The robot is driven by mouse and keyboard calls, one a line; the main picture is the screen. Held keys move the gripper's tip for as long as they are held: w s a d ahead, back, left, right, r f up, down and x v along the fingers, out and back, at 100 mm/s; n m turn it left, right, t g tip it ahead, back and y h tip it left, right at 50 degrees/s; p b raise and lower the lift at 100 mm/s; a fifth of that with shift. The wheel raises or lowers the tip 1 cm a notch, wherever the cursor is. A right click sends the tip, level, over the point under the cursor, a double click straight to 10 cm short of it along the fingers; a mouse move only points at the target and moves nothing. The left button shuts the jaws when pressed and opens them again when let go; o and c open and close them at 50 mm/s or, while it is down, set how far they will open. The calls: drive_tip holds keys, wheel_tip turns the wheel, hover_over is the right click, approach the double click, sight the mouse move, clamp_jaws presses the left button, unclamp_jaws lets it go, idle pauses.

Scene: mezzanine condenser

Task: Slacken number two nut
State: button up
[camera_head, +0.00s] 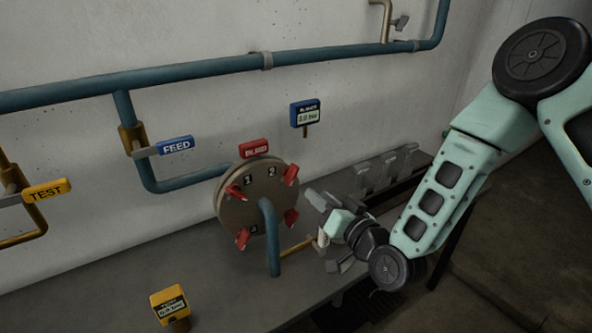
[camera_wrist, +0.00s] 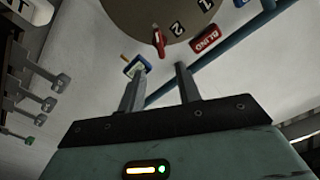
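The round grey-brown flange plate (camera_head: 233,208) stands upright with several red wing-like nuts around its rim. The number two nut (camera_head: 291,175) is at the upper right, beside a painted "2". In the wrist view the number two nut (camera_wrist: 158,42) is beside its "2", ahead of my fingers and roughly in line with the gap between them. My gripper (camera_head: 322,230) is to the right of the flange and lower than this nut. In the wrist view my gripper (camera_wrist: 160,75) has its two fingers apart with nothing between them. No contact with the nut shows.
A red BLIND tag (camera_head: 254,148) sits above the flange. A blue pipe (camera_head: 272,240) bends down in front of it. A blue gauge (camera_head: 305,113) is above right, a yellow gauge (camera_head: 169,301) below left. Several grey levers (camera_head: 385,168) stand behind my gripper.

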sight(296, 176)
drive_tip(key=p+x, duration=0.3)
drive_tip(key=x, duration=0.7)
drive_tip(key=shift+w+a+p, duration=0.15)
drive_tip(key=shift+w+p, duration=0.05)
drive_tip(key=shift+p, duration=0.1)
clamp_jaws()
